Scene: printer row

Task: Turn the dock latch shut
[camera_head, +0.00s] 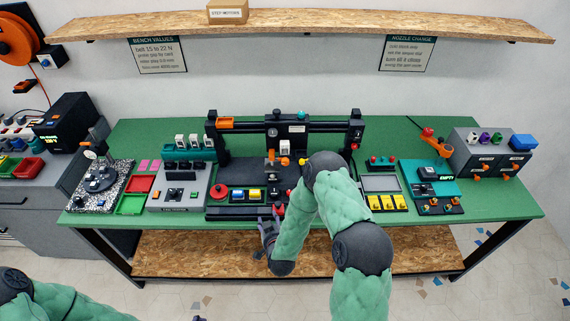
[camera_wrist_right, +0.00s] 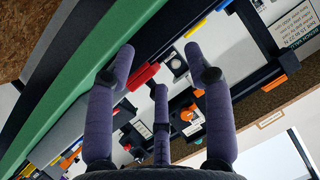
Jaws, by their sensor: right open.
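A teal dock unit (camera_head: 427,174) marked EMPTY stands on the green bench, right of the printer. Small orange parts (camera_head: 434,203) sit along its front; I cannot tell which part is the latch or how it is turned. My right gripper (camera_head: 268,222) is at the bench's front edge before the printer (camera_head: 240,212), well left of the teal unit. In the right wrist view its purple fingers (camera_wrist_right: 160,62) are spread and empty, with a red part showing between them. Only a sliver of what may be my left gripper shows at the bottom edge.
A grey screen panel (camera_head: 381,184) with yellow keys stands between printer and teal unit. A grey box (camera_head: 482,158) with orange levers is at right. A control box (camera_head: 180,186) and trays (camera_head: 131,204) are at left. A wooden shelf (camera_head: 340,20) hangs above.

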